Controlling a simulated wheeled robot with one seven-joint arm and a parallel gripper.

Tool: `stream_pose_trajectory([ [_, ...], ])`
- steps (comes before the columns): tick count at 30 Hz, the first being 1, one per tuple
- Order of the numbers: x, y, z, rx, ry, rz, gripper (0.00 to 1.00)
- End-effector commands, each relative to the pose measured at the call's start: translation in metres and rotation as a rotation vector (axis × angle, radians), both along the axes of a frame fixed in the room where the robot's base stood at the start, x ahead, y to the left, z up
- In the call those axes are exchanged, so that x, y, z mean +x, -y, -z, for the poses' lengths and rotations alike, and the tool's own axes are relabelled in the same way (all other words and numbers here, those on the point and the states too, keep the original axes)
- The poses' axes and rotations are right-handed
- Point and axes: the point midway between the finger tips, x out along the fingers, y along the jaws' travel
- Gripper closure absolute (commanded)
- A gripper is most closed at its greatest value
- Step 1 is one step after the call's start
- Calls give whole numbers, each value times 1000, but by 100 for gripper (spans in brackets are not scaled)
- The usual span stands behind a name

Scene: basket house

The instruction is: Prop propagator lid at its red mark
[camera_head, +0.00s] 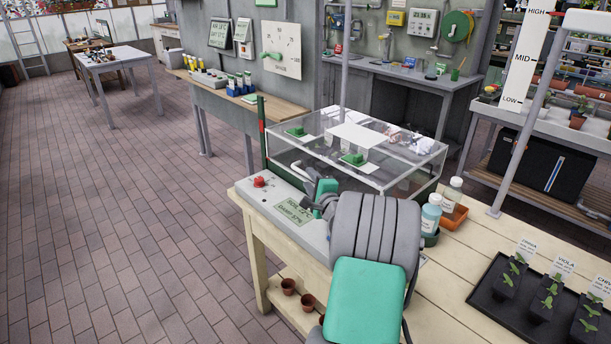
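The propagator is a clear box with a transparent lid (403,141) on a light grey base (243,192) on the wooden bench. The lid carries two green vents (354,158) and looks level; whether its rim touches the base is hard to tell. A thin green upright prop (263,152) with a red mark (262,126) stands at the lid's left corner. My gripper (310,191) is at the front side of the propagator, near the lid's lower front edge. My arm hides part of it. Its finger gap and any contact with the lid are unclear.
A red knob (259,181) and a small display (294,211) sit on the base's front. Bottles (431,214) in small trays stand right of my arm. A black tray of seedlings (513,301) lies further right. The bench between them is clear. A grey pole rises behind the lid.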

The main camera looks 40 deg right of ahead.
Motion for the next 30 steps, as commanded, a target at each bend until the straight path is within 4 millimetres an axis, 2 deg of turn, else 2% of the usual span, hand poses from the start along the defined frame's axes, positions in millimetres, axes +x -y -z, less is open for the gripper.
stream_pose_trajectory([
  [3, 23, 7, 2, -2, -2, -3, 66],
  [6, 34, 12, 2, -2, -2, -1, 66],
  [9, 40, 14, 3, -3, -3, -2, 66],
  [16, 41, 14, 3, -3, -3, -1, 67],
  [28, 40, 14, 3, -4, -4, -1, 99],
  [30, 40, 14, 3, -4, -4, -1, 100],
])
